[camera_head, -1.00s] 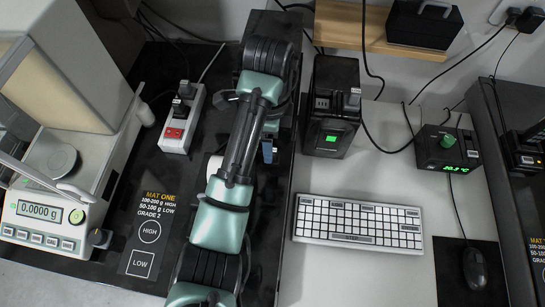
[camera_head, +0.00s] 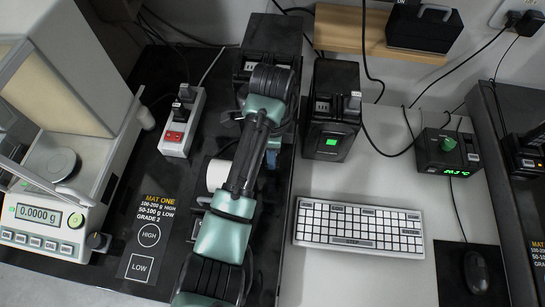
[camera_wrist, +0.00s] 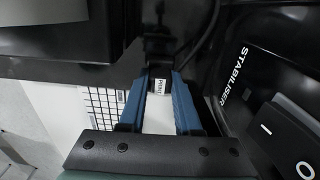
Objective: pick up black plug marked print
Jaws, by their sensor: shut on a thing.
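The black plug (camera_wrist: 158,75) shows in the wrist view between my fingertips, with a white label on its near end that reads PRINT in small letters. My gripper (camera_wrist: 159,79) is shut on it, one blue finger on each side. A black cable shows just beyond the plug. In the head view my arm covers the plug, and only a bit of my blue gripper (camera_head: 272,158) shows beside the arm. I cannot tell whether the plug still sits in a socket.
A black box marked STABILISER (camera_wrist: 233,75) with a rocker switch stands close at the right in the wrist view. In the head view, a power strip (camera_head: 181,130) and balance (camera_head: 40,215) are left; a black box with green switch (camera_head: 345,125) and keyboard (camera_head: 358,226) are right.

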